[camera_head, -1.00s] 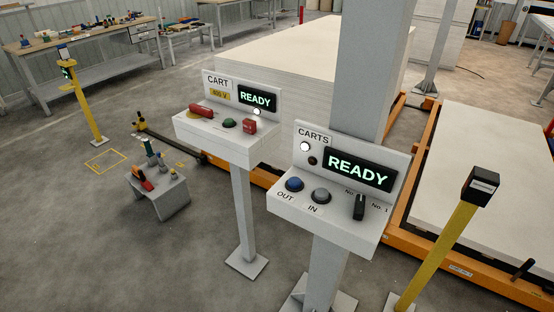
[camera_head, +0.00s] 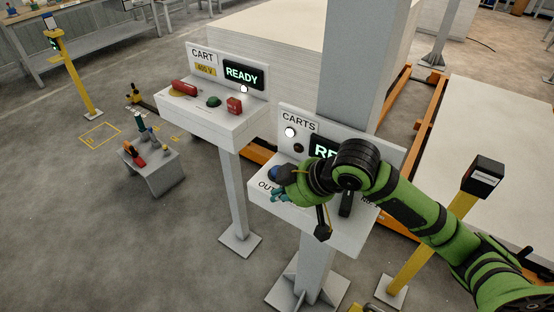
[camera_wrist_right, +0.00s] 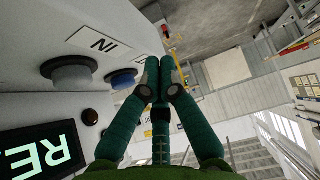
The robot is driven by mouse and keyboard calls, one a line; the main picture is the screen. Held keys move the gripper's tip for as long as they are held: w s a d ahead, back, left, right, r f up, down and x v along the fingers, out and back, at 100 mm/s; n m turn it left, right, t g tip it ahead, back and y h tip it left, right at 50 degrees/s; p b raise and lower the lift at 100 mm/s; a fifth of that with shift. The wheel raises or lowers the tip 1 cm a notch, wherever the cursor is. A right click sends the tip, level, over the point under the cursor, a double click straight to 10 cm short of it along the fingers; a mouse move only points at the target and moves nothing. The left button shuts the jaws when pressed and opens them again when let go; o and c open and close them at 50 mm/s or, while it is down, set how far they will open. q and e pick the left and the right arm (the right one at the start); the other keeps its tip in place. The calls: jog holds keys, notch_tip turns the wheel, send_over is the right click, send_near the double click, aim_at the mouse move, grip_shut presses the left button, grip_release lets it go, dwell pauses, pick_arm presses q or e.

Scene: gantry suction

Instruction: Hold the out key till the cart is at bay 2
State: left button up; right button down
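The CARTS panel (camera_head: 258,200) carries the blue OUT key (camera_head: 273,173), partly hidden by my right gripper (camera_head: 280,196). In the right wrist view the blue key (camera_wrist_right: 123,78) sits beside the grey IN key (camera_wrist_right: 72,74), left of my right gripper's fingers (camera_wrist_right: 160,62). The fingers are shut together and hold nothing. They are close to the blue key; I cannot tell whether they touch it. The display (camera_head: 320,148) is mostly covered in the head view and shows "RE". A white lamp (camera_head: 290,132) is lit.
A black selector (camera_head: 346,203) is under my right arm. The CART panel (camera_head: 235,127) reads READY. An orange-framed bed (camera_head: 392,95) and a yellow post (camera_head: 430,240) stand at the right. A small grey stand (camera_head: 165,180) holds tools. Floor is open at lower left.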

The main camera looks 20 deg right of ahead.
jog(key=w+d+r, duration=0.1)
jog(key=d+r, duration=0.2)
jog(key=r, duration=0.3)
jog(key=w+d+r, duration=0.2)
jog(key=d+r, duration=0.1)
jog(key=r, duration=0.3)
jog(key=shift+r, duration=0.35)
jog(key=shift+w+f, duration=0.15)
jog(key=p+x, duration=0.3)
jog(key=x, duration=0.7)
jog(key=shift+w, duration=0.15)
notch_tip(320, 180, down, 2)
jog(key=shift+d+f+p, duration=0.15)
jog(key=shift+f+p, duration=0.1)
jog(key=shift+p, duration=0.05)
jog(key=shift+d+f, duration=0.15)
jog(key=shift+f, duration=0.5)
